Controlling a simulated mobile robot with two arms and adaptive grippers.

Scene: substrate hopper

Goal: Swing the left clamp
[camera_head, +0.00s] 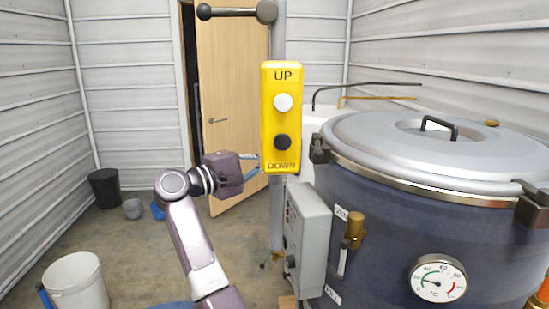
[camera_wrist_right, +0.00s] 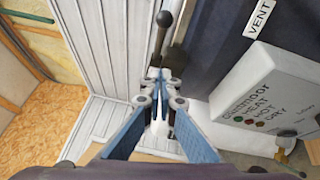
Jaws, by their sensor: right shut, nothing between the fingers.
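The left clamp (camera_head: 319,149) is a dark block on the left rim of the round metal lid (camera_head: 430,145). In the right wrist view a dark lever with a ball end (camera_wrist_right: 160,35) stands beside a dark block on the vessel side; it looks like this clamp's handle. My right gripper (camera_wrist_right: 157,78) is shut and empty, its blue fingers pointing at the lever's lower end; I cannot tell whether they touch. In the head view its fingertips go behind the yellow pendant, which hides them. My left gripper is not in view.
The yellow UP/DOWN pendant (camera_head: 281,117) hangs close in front of the clamp. The grey control box (camera_head: 307,235) is on the vessel (camera_head: 380,230) below it. A second clamp (camera_head: 532,205) is on the right rim. A white bucket (camera_head: 76,284) stands on the floor at left.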

